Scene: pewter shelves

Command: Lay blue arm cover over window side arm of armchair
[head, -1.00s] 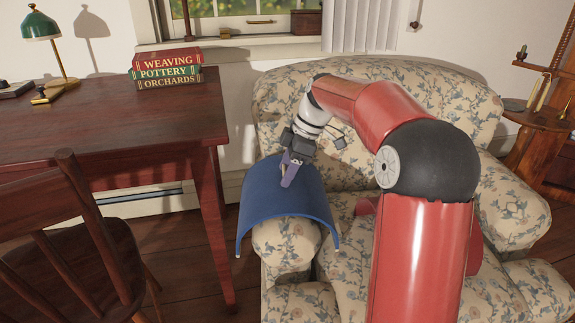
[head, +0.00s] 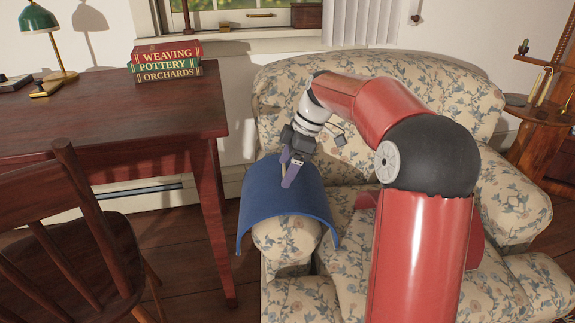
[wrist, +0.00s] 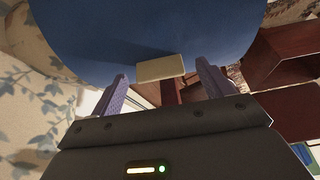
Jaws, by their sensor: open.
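The blue arm cover (head: 285,196) is draped in an arch over the left arm of the floral armchair (head: 430,90). Its two sides hang down on either side of that arm, and the arm's rounded front (head: 286,240) shows beneath its front edge. My gripper (head: 287,177) is open just above the top of the cover. In the wrist view the cover (wrist: 150,30) fills the top, with a pale tab (wrist: 161,68) at its edge. The tab lies between and beyond the parted purple fingers (wrist: 168,92), which do not grip it.
A dark wooden desk (head: 120,115) with a stack of books (head: 165,62) and a green lamp (head: 40,25) stands left of the armchair. A wooden chair (head: 60,240) is at front left. A small side table (head: 540,115) stands at the right.

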